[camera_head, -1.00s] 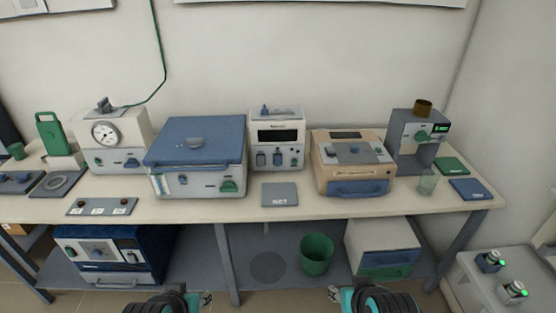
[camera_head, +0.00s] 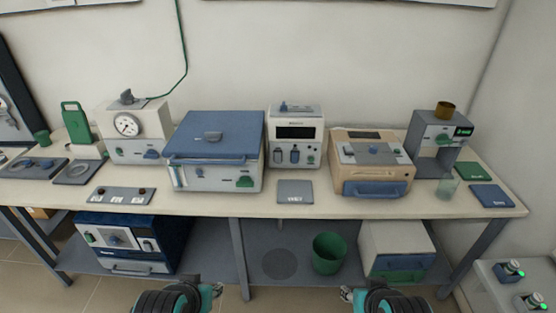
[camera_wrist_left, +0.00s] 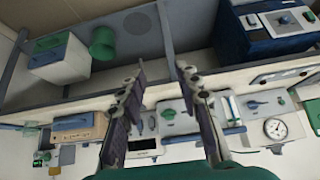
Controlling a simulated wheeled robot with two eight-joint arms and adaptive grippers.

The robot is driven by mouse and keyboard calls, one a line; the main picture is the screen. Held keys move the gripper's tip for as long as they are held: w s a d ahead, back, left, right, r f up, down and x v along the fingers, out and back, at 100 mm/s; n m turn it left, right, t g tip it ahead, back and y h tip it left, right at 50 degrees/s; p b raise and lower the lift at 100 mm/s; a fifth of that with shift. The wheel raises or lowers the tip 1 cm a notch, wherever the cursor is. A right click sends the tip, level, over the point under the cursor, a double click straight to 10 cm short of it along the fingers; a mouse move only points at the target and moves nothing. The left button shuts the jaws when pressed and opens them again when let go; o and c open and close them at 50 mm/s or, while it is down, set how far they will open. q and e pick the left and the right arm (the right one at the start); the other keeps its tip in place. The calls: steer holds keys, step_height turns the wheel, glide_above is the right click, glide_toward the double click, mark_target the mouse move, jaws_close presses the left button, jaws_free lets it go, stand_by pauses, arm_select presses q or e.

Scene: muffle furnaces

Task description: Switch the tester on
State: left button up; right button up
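No readable label shows which device is the tester. A white device (camera_head: 296,140) with a dark, blank display and blue controls stands mid-bench. Right of it is a tan box (camera_head: 372,165) with a blue front handle, then a grey stand device (camera_head: 438,140) with a lit green display. My left gripper (camera_head: 214,290) is low in front of the bench, away from every device. In the left wrist view its two fingers (camera_wrist_left: 157,66) are spread with nothing between them. My right gripper (camera_head: 347,293) is also low in front of the bench; its fingers are mostly hidden.
A blue-lidded box (camera_head: 217,140) and a white gauge device (camera_head: 137,135) stand on the bench's left half. A grey pad (camera_head: 295,192) lies near the front edge. A glass (camera_head: 447,187) stands at right. A green bin (camera_head: 328,254) is below.

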arm_select(q)
steer(key=shift+w+r, duration=0.25)
jaws_close()
steer(key=w+d+r+m+t+p, duration=0.2)
steer(key=w+r+m+p, duration=0.15)
steer(key=w+m, duration=0.75)
steer(key=w+d+r+m+t+p, duration=0.15)
steer(key=w+r+m, duration=0.4)
steer(key=w, duration=1.05)
steer(key=w+d+f+m+t+p, duration=0.1)
steer(key=w+d+f+m+p, duration=0.1)
steer(key=w+d+f+m, duration=0.4)
steer(key=w+d+f+m+t+p, duration=0.1)
steer(key=w+d+f+m+p, duration=0.2)
steer(key=w+m, duration=0.8)
step_height(320, 180, down, 3)
steer(key=d+m, duration=0.2)
steer(key=shift+d, duration=0.4)
steer(key=shift+w+m, duration=0.1)
steer(key=shift+m, duration=0.15)
